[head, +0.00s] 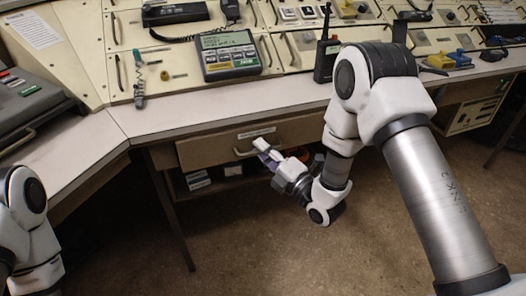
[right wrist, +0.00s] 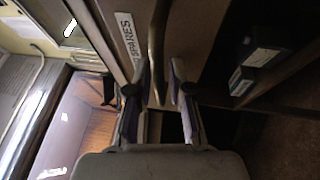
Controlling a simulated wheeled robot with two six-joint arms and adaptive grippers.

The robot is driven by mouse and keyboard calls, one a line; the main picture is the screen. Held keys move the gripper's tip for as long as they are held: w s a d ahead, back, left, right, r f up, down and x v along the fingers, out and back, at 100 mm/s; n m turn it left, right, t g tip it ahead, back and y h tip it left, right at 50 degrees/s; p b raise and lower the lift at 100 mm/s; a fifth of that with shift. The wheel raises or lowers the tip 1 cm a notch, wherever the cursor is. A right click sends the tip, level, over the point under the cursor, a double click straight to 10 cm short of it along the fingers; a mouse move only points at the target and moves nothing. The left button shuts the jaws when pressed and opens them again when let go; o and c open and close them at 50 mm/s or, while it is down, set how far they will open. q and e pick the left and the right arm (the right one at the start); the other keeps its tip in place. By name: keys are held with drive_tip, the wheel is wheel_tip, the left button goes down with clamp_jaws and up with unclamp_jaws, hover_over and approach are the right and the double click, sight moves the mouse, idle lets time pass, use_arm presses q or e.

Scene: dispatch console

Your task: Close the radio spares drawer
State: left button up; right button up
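The radio spares drawer (head: 215,147) is under the desk's front edge, with a wooden front, a pale label and a bar handle (head: 240,153). How far it stands out is hard to tell. The label (right wrist: 129,36) ends in "SPARES" in the right wrist view. My right gripper (head: 262,147) is in front of the drawer at the handle. In the right wrist view its fingers (right wrist: 161,68) are apart, with the handle bar (right wrist: 156,45) running between them. I cannot tell whether they touch it. My left arm shows at the left edge; its gripper is out of view.
The desk top (head: 180,121) runs just above the drawer. A shelf below holds dark boxes (head: 198,180), which also show in the right wrist view (right wrist: 262,57). A table leg (head: 172,215) stands left of the drawer. The floor (head: 235,240) in front is clear.

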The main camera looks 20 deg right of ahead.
clamp_jaws()
drive_tip(key=w, duration=0.3)
drive_tip(key=shift+w, duration=0.65)
drive_tip(key=shift+r, duration=0.15)
unclamp_jaws()
drive_tip(key=shift+w, duration=0.1)
